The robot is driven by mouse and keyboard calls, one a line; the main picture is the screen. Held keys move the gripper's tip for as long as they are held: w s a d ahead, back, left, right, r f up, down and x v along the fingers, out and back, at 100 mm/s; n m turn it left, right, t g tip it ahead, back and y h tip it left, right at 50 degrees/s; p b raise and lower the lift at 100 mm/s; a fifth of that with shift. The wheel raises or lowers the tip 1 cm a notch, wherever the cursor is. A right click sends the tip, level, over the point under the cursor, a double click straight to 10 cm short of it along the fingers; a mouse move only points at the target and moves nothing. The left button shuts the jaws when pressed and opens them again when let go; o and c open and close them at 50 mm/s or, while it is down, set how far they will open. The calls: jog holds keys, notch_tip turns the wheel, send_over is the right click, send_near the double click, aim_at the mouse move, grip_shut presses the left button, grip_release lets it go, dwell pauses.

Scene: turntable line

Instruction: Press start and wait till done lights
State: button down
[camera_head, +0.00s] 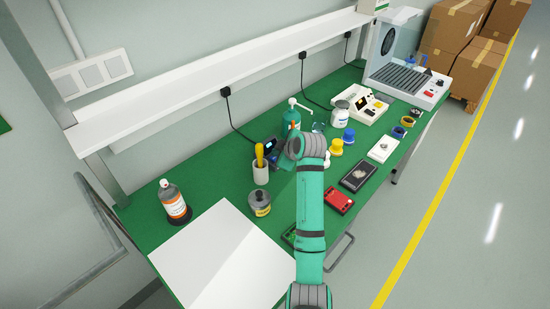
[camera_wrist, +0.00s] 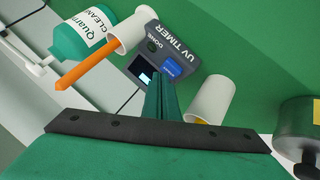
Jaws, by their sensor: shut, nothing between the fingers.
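The UV timer (camera_wrist: 182,48) is a dark grey box with a lit screen (camera_wrist: 143,72), a blue button (camera_wrist: 172,67) and a small round lamp (camera_wrist: 153,46) by the word DONE. The lamp looks dark. In the head view the timer (camera_head: 268,147) is partly hidden by my arm. My gripper (camera_wrist: 161,82) is shut and empty, its green fingertips close in front of the timer, just below the blue button in the wrist view. I cannot tell whether they touch it.
A white holder with a yellow-handled tool (camera_head: 260,172) stands just left of the timer. A green-and-white cleaner bottle (camera_head: 291,118) is behind it. Several small devices line the right edge.

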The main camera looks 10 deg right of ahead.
jog(key=shift+f, duration=0.45)
dwell(1.0)
jog(key=shift+r, duration=0.9)
jog(key=shift+r, duration=0.1)
jog(key=shift+r, duration=2.4)
